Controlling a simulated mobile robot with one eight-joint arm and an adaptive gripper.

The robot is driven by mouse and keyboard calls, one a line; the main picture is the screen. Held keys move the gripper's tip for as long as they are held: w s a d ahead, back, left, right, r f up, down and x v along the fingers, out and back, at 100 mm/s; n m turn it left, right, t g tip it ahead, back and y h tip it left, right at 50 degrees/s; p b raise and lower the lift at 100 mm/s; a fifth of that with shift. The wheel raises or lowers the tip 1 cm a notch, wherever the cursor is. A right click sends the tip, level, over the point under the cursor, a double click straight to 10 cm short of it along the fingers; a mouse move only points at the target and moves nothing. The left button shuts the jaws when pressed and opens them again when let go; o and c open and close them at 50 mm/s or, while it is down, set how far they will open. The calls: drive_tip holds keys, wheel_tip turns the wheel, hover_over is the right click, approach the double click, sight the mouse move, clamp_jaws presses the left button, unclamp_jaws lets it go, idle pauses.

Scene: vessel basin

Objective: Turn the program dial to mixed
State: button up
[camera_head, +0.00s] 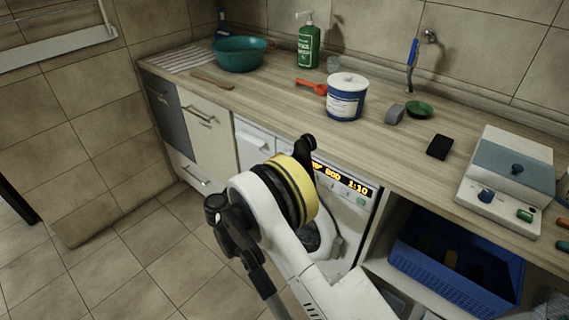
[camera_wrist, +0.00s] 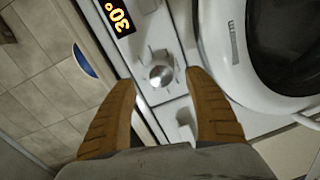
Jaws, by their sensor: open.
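The program dial (camera_wrist: 161,75) is a round silver knob on the white washing machine's panel (camera_wrist: 142,42). It shows in the wrist view between the tips of my gripper (camera_wrist: 160,79). My two brown fingers are apart, one on each side below the dial, and hold nothing. I cannot tell how far the tips are from the panel, and the dial's marks are too blurred to read. An orange display (camera_wrist: 120,15) beside it reads 30°. In the head view the washing machine (camera_head: 345,222) stands under the counter, its display (camera_head: 343,181) lit; my arm hides the dial.
The round door (camera_wrist: 290,50) lies right of the dial in the wrist view. Above the machine runs a wooden counter (camera_head: 270,105) with a blue-and-white tub (camera_head: 346,101) and a green bowl (camera_head: 240,54). A blue crate (camera_head: 455,278) sits on the shelf at right. The tiled floor at left is clear.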

drive_tip(key=v, duration=0.8)
drive_tip(key=shift+s, duration=0.15)
drive_tip(key=shift+r, duration=0.1)
drive_tip(key=s+d+r+m+g+y, duration=0.1)
drive_tip(key=s+d+r+g+y, duration=0.15)
drive_tip(key=d+r, duration=0.6)
drive_tip(key=s+d+r+m+g+y, duration=0.1)
drive_tip(key=d+r+m+g+y, duration=0.15)
drive_tip(key=d+r, duration=0.65)
drive_tip(key=s+d+m+y, duration=0.2)
drive_tip(key=s+d, duration=0.3)
drive_tip(key=s, duration=0.7)
drive_tip(key=s+d+f+m+g+y, duration=0.1)
drive_tip(key=s+d, duration=0.5)
drive_tip(key=s, duration=0.7)
drive_tip(key=m+y, duration=0.1)
drive_tip(key=y, duration=0.1)
drive_tip(key=shift+s+f+m+y, duration=0.2)
drive_tip(key=shift+f+m+y, duration=0.05)
drive_tip(key=shift+m+y, duration=0.1)
